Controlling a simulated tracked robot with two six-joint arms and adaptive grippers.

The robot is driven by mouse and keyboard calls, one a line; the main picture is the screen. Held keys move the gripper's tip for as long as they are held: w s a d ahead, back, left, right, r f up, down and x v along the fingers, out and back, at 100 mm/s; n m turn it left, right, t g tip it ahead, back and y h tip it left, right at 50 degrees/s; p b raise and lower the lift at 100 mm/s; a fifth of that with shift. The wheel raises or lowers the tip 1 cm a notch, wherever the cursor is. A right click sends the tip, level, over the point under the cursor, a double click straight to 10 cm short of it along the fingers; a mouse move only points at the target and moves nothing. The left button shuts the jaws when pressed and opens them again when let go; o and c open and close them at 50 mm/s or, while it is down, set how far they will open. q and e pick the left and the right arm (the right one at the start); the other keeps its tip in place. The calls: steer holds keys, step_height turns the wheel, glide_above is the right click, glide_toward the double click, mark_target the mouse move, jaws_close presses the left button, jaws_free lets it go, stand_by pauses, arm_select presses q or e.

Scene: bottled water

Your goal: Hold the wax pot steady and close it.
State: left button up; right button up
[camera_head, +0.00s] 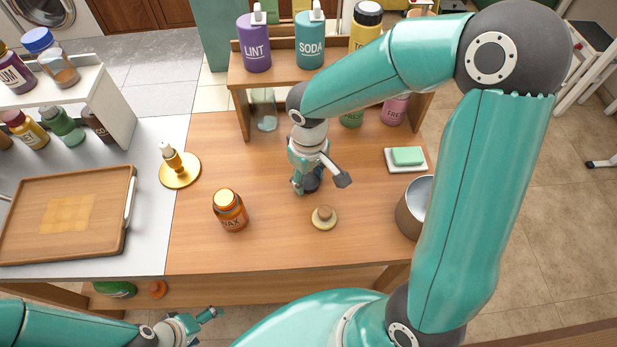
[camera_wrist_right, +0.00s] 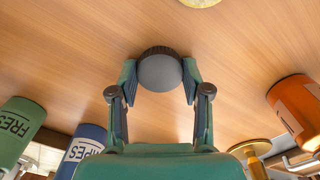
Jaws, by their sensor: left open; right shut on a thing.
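The amber wax pot (camera_head: 230,212) stands upright on the wooden table. Its round top shows golden, with no dark lid on it. An orange body at the right of the right wrist view looks like the same pot (camera_wrist_right: 297,108). My right gripper (camera_head: 318,182) is low over the table, right of the pot. Its two fingers are shut on the sides of a dark round lid with a ribbed edge (camera_wrist_right: 160,70), largely hidden in the head view. My left gripper (camera_head: 203,322) is open and empty, in front of the table's front edge, apart from the pot.
A small round piece with a knob (camera_head: 324,217) lies just in front of my right gripper. A gold stand (camera_head: 180,170) is behind the pot, a metal pot (camera_head: 412,210) at the right. A shelf with bottles (camera_head: 245,75) stands behind. The table between pot and right gripper is clear.

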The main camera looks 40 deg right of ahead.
mark_target(308, 181)
step_height(308, 181, up, 20)
steer(key=p, duration=0.1)
steer(key=shift+p, duration=0.4)
steer(key=shift+f, duration=0.1)
stand_by(0.5)
